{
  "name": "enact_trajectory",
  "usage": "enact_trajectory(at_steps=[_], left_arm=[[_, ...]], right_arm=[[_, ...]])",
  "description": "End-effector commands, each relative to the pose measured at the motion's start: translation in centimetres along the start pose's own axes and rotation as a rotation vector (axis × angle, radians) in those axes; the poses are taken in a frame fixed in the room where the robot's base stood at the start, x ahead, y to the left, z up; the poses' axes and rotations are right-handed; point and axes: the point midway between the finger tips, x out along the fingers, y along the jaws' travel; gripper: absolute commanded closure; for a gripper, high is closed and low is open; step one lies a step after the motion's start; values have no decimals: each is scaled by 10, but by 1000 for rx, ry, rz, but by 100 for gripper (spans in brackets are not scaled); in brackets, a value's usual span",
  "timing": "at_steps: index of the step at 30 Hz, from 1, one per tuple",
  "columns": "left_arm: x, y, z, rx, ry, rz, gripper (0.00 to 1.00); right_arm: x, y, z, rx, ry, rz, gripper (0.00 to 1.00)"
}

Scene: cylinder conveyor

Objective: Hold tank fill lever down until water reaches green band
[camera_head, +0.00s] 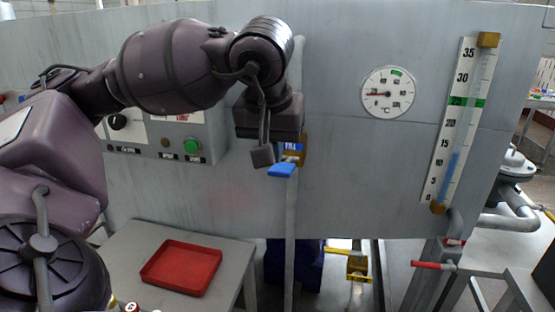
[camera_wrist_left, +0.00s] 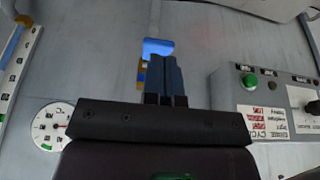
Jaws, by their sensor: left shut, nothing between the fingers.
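The blue fill lever (camera_head: 282,170) sticks out from a brass mount (camera_head: 302,152) on the grey panel, beside a blue FILL label (camera_head: 293,146). The lever also shows in the left wrist view (camera_wrist_left: 158,46). My left gripper (camera_head: 264,156) is just left of the lever and above it in the head view. In the left wrist view its fingers (camera_wrist_left: 165,62) are shut, with nothing between them, and their tips overlap the lever's edge. I cannot tell whether they touch it. The level gauge (camera_head: 462,125) has a green band (camera_head: 467,102) near 25. The blue water column (camera_head: 449,178) ends between 10 and 15, below the band.
A round dial (camera_head: 389,92) is on the panel between lever and gauge. A control box with a green button (camera_head: 192,146) is to the left. A red tray (camera_head: 182,268) lies on a low table. A red-handled valve (camera_head: 433,265) stands below the gauge.

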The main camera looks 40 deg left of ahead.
Motion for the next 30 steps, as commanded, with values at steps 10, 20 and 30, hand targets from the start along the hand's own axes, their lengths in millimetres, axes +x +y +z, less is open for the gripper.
enact_trajectory(at_steps=[10,20,30], left_arm=[[-26,0,10,1,-1,0,100],[-27,0,10,0,-1,0,100],[-22,6,14,-3,-27,25,100]], right_arm=[[2,0,-14,-1,25,-2,31],[4,-1,-20,-2,35,-3,31],[1,0,-10,0,16,-1,31]])
